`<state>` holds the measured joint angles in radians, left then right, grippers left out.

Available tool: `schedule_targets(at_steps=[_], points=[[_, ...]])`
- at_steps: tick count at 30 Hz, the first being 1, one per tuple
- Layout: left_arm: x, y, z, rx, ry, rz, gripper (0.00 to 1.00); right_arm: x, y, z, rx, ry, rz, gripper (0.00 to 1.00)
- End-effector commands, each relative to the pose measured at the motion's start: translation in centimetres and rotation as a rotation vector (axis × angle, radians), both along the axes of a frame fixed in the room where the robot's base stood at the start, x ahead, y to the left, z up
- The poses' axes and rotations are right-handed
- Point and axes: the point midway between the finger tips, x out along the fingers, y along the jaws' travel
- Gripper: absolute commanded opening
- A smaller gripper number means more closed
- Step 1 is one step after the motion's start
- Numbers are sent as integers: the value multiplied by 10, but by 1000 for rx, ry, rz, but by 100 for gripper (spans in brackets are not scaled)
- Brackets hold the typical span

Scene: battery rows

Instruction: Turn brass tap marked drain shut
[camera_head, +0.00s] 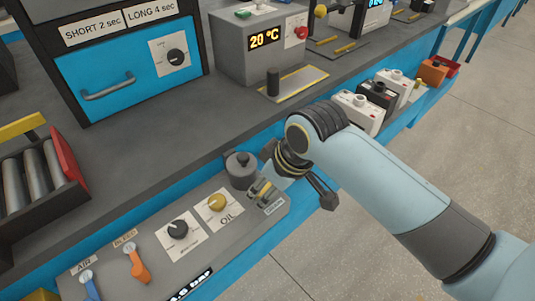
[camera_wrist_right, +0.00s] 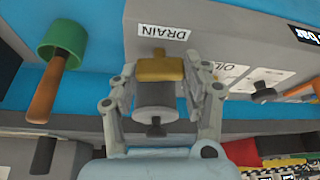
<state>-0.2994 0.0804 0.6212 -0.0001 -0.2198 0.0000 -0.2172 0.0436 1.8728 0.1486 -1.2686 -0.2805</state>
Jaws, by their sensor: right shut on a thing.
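The brass tap (camera_wrist_right: 157,68) sits beside the white DRAIN label (camera_wrist_right: 164,32) in the right wrist view. Its brass part lies between the fingertips of my right gripper (camera_wrist_right: 158,82), which is shut on it. A grey cylinder (camera_wrist_right: 154,97) shows between the fingers, in front of the tap. In the head view my right gripper (camera_head: 270,188) is at the right end of the grey control panel (camera_head: 240,238), and its fingers and wrist partly hide the tap. My left gripper is not in view.
A green-ended brown rod (camera_wrist_right: 55,70) is left in the wrist view. A temperature box (camera_head: 260,48) stands behind.

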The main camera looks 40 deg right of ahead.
Motion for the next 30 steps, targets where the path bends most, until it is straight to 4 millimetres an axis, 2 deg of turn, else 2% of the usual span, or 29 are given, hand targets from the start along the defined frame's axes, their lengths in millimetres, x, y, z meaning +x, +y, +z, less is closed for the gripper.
schedule_targets(at_steps=[1,9,28,29,30], points=[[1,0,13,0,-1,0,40,-1,1,5,2,4,-31,15],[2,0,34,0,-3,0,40,-1,1,3,1,2,-165,15],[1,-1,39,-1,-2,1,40,0,1,-1,1,1,-219,15],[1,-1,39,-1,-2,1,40,0,1,-1,1,1,-219,51],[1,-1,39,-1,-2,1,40,0,1,-1,1,1,-219,56]])
